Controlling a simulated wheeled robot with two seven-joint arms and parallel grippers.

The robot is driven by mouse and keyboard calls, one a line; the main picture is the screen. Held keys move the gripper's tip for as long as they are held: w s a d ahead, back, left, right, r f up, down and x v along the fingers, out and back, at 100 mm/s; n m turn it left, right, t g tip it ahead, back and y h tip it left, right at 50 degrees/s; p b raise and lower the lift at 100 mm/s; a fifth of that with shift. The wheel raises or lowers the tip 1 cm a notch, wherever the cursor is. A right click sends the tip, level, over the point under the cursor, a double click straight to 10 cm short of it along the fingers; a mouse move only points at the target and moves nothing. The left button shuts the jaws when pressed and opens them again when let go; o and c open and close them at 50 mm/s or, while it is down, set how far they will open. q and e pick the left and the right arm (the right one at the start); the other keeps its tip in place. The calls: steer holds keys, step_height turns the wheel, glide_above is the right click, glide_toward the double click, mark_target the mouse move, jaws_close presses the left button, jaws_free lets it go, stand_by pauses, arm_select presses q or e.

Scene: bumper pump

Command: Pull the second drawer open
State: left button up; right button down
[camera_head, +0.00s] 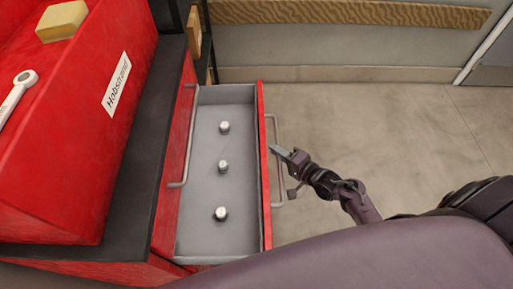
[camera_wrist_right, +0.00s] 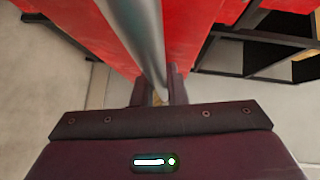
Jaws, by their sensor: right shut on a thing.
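The red drawer (camera_head: 262,180) stands pulled out from the red cabinet, its grey inside showing. Three small metal bolt-like pieces (camera_head: 221,167) stand in a row on its floor. The drawer's metal handle (camera_head: 277,145) is on its outer front. My right gripper (camera_head: 284,153) is at this handle. In the right wrist view the handle bar (camera_wrist_right: 143,35) runs down between the fingers of my right gripper (camera_wrist_right: 160,92), which are shut on it. A second handle (camera_head: 183,150) shows on the cabinet front, left of the open drawer. My left gripper is not in view.
A red toolbox (camera_head: 70,130) with a label sits on the cabinet's dark top (camera_head: 140,165). A wrench (camera_head: 17,92) and a yellowish block (camera_head: 62,20) lie on the toolbox. Bare floor (camera_head: 390,130) lies right of the drawer. A dark frame (camera_wrist_right: 255,55) shows in the right wrist view.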

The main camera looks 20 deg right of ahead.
steer(key=shift+s+d, duration=0.2)
steer(key=shift+d, duration=0.45)
steer(key=shift+s+d, duration=0.25)
steer(key=shift+d, duration=0.4)
steer(key=shift+s+d, duration=0.2)
steer(key=shift+d, duration=0.45)
steer(key=c, duration=1.5)
jaws_free()
steer(key=shift+o, duration=0.2)
steer(key=v, duration=0.7)
steer(key=shift+s+d, duration=0.2)
steer(key=shift+s, duration=0.15)
